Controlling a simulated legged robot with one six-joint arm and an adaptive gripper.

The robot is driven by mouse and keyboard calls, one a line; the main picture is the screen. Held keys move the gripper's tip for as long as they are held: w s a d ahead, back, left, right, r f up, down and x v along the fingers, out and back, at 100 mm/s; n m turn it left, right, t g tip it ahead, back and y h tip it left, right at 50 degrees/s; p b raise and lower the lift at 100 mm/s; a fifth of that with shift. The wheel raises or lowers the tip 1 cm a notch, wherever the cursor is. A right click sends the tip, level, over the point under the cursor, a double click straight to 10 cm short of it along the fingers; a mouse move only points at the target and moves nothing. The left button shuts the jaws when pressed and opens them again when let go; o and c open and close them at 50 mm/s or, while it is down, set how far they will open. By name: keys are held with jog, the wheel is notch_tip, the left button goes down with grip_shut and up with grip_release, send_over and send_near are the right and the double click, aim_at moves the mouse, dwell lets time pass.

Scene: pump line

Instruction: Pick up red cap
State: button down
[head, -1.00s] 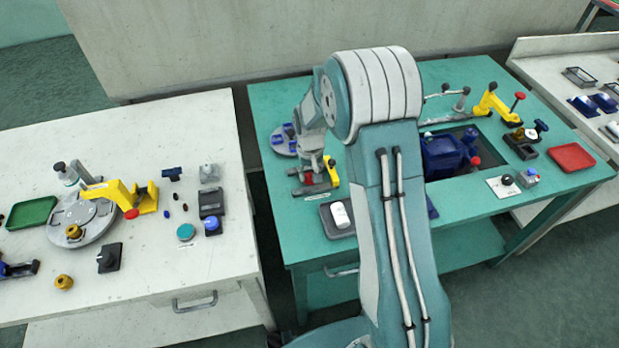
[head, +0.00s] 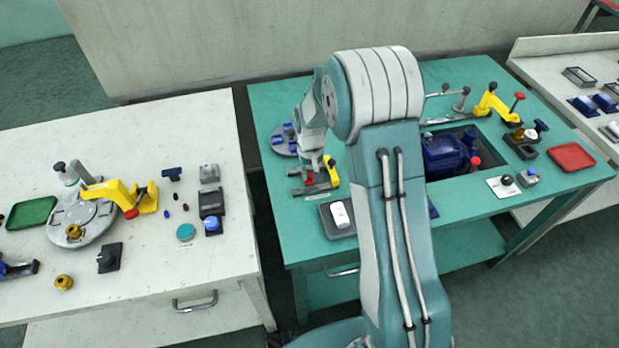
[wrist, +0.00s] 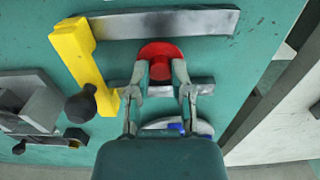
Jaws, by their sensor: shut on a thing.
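The red cap (wrist: 160,52) is between the fingertips of my gripper (wrist: 160,86) in the wrist view. The fingers are shut on it from both sides. In the head view the red cap (head: 310,178) shows small just below my gripper (head: 311,168), over the green table. A grey metal bar lies right behind the cap in the wrist view. I cannot tell whether the cap touches the table or the bar.
A yellow clamp (wrist: 85,62) with a black knob stands close to the left of my gripper in the wrist view. A grey metal plate (wrist: 205,22) lies beyond the cap. The white table (head: 225,140) stands left across a gap. A red tray (head: 572,157) lies far right.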

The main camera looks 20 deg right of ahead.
aim_at(311, 176)
jog(key=shift+r, duration=0.65)
dwell(0.5)
jog(key=shift+r, duration=2.2)
jog(key=shift+s, duration=0.15)
